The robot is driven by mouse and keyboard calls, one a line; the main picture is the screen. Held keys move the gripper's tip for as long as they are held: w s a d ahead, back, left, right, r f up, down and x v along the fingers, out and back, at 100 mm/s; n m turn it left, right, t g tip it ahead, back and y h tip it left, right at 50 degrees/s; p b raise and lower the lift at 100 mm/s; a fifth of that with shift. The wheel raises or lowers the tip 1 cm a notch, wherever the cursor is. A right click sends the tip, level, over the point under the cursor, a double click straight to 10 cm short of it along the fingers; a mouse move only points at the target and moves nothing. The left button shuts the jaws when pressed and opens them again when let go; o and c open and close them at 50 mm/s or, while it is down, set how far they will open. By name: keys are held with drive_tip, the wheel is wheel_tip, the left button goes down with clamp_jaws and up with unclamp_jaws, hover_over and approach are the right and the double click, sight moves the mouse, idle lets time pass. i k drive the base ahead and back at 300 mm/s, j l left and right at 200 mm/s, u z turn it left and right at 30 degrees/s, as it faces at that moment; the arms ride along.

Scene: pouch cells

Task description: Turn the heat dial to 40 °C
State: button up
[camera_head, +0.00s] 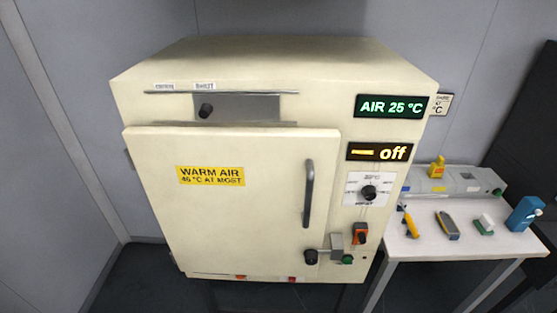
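The heat dial (369,192) is a small black round knob on a white marked plate (354,200), right of the door handle on the cream oven's (130,92) front. The marks around it are too small to read, and where it points is unclear. Above it, a display (380,152) shows a dash and "off" in yellow. A higher display (391,106) reads "AIR 25 °C" in green. The oven door (240,235) looks shut and bears a yellow label (210,176) reading "WARM AIR" and what looks like "45 °C AT MOST". My gripper is not in view.
A vertical grey handle (308,194) stands out left of the dial. Below are a dark knob with a latch (311,257), an orange-and-black switch (361,234) and a green button (347,259). A slider knob (206,110) is up top. A white table (450,250) with tools stands right.

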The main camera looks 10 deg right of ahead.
sight(368, 193)
drive_tip(key=l+u, duration=0.25)
drive_tip(key=l, duration=0.6)
drive_tip(key=l+u, duration=0.25)
drive_tip(key=l, duration=0.6)
drive_tip(key=k, duration=0.05)
